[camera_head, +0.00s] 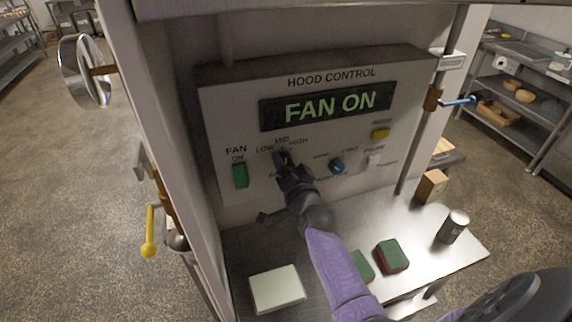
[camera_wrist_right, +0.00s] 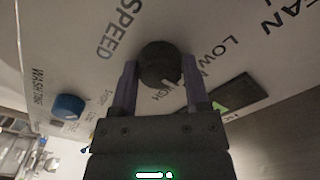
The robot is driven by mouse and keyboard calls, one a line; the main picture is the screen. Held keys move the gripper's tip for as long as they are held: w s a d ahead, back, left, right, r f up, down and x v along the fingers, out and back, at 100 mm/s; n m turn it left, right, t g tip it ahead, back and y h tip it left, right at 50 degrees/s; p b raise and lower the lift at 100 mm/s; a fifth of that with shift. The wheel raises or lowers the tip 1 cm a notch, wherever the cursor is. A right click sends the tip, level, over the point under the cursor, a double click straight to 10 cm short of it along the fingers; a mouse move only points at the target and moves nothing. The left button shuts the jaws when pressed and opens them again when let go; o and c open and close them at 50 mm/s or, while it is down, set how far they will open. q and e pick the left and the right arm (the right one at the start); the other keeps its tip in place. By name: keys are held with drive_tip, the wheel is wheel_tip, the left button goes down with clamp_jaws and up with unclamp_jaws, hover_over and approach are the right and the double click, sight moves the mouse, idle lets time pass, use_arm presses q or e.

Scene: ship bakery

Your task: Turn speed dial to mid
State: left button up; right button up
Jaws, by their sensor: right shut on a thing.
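The hood control panel (camera_head: 225,112) faces me, and its lit display (camera_head: 328,106) reads FAN ON. The dark round speed dial (camera_wrist_right: 160,62) sits beside the SPEED lettering in the right wrist view. My right gripper (camera_head: 283,161) is at the dial, below the LOW, MID and HIGH marks. In the wrist view my right gripper (camera_wrist_right: 159,84) is shut on the dial, one finger on each side. A short white pointer mark shows on the dial's edge, on the side of the LOW–HIGH lettering; its exact setting is unclear. My left gripper is not in view.
A green fan switch (camera_head: 240,175) is left of the dial and a blue knob (camera_head: 337,166) right of it. A yellow button (camera_head: 380,133) is farther right. The metal shelf below holds sponges (camera_head: 392,256), a can (camera_head: 453,226) and a pale block (camera_head: 277,288).

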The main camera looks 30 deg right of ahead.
drive_tip(key=o, duration=1.3)
drive_tip(key=v, duration=1)
